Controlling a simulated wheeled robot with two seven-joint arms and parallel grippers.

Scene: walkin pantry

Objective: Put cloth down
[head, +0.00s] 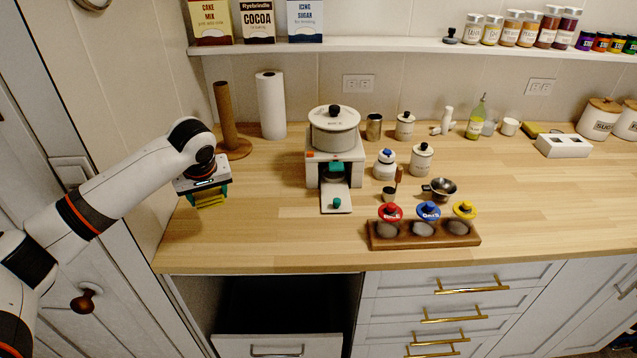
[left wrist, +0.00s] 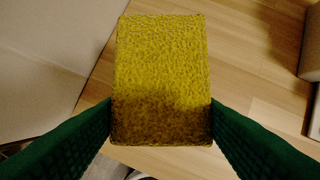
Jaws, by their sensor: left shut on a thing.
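The cloth (left wrist: 162,75) looks like a thick yellow rectangular pad with a rough, sponge-like surface. In the left wrist view it fills the middle, pinched between two green fingers. In the head view a yellow strip of the cloth (head: 211,201) shows under my left gripper (head: 210,198), at the left end of the wooden counter (head: 270,240). My left gripper is shut on it, pointing down. I cannot tell whether the cloth touches the counter. My right gripper is not in view.
A brown upright stand (head: 227,115) and a paper towel roll (head: 271,105) stand behind the gripper. A white machine with a pot (head: 334,145) stands to the right. A jar rack (head: 424,238) sits near the front edge. The counter between gripper and machine is clear.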

